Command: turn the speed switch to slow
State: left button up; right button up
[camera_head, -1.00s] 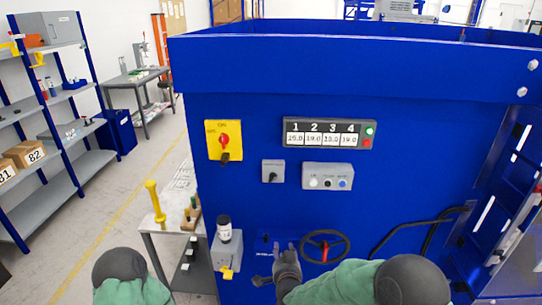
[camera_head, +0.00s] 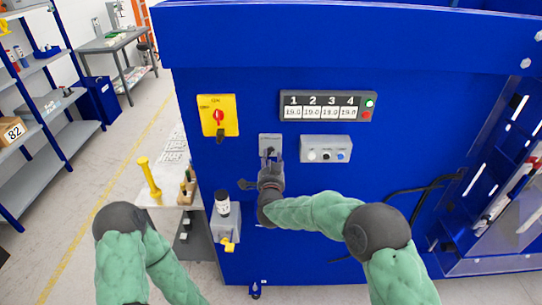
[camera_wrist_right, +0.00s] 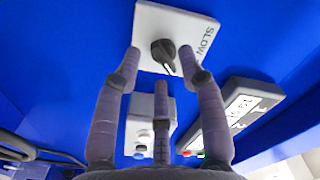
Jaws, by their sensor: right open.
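The speed switch (camera_head: 263,140) is a small grey plate with a black knob on the blue machine front. In the right wrist view its black knob (camera_wrist_right: 163,51) shows clearly, with the word SLOW on the plate right of it. A pale mark lies at the knob's lower end, not toward that word. My right gripper (camera_head: 271,170) is just below the switch, fingers pointing at it. In the wrist view the gripper (camera_wrist_right: 160,72) is open and empty, its fingers spread around the knob's near side; I cannot tell whether any finger touches. My left gripper is out of view.
A yellow plate with a red switch (camera_head: 219,116) is left of the speed switch. A grey button box (camera_head: 326,149) is close on its right, under the numbered display (camera_head: 325,106).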

jog(key=shift+w, duration=1)
grip_shut()
jog(key=shift+f, duration=0.1)
